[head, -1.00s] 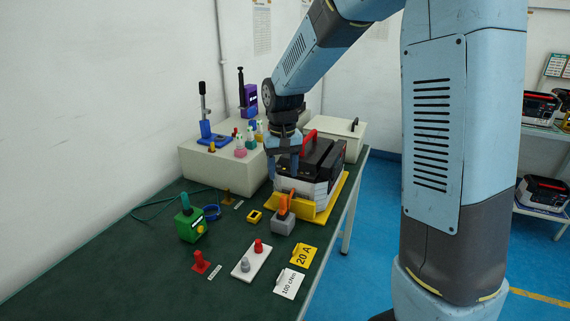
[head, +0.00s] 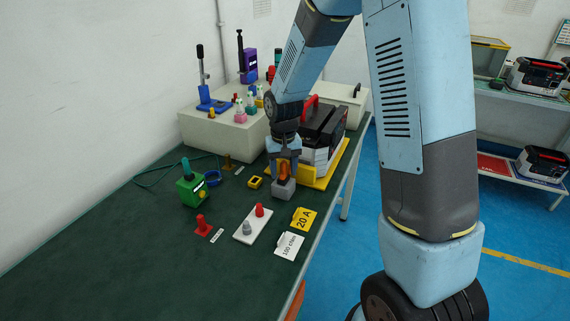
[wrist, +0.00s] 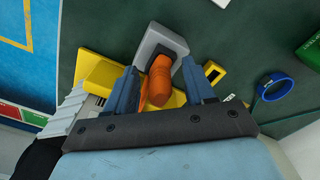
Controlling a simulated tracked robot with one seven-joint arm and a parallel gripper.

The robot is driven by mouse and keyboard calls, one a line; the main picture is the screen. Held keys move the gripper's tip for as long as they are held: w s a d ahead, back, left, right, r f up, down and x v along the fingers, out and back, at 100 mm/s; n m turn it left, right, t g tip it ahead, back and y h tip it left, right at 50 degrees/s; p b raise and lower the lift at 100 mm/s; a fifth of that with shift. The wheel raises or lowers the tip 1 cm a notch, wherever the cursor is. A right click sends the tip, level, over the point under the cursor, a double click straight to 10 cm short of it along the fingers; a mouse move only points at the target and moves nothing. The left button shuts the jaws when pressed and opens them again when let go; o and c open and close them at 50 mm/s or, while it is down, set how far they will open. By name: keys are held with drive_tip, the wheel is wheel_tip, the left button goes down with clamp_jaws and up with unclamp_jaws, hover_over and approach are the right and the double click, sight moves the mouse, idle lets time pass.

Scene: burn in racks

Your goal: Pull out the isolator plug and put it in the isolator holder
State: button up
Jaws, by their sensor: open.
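The orange isolator plug (head: 284,172) stands in a grey block (head: 284,191) at the front end of the yellow tray; it also shows in the wrist view (wrist: 158,84) against the block's dark recess (wrist: 161,44). My gripper (head: 283,177) is over the block, its two fingers apart, one on each side of the plug. In the wrist view my gripper (wrist: 160,70) has the plug between the fingers; contact cannot be told. A small yellow block with a dark recess (head: 255,183), perhaps the isolator holder, lies just left of the grey block; it also shows in the wrist view (wrist: 213,71).
A black-and-grey power unit (head: 322,130) stands on the yellow tray (head: 332,174) close behind my gripper. The front left bench is clear.

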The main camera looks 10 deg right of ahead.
drive_tip(key=shift+c, duration=0.4)
clamp_jaws()
idle(0.4)
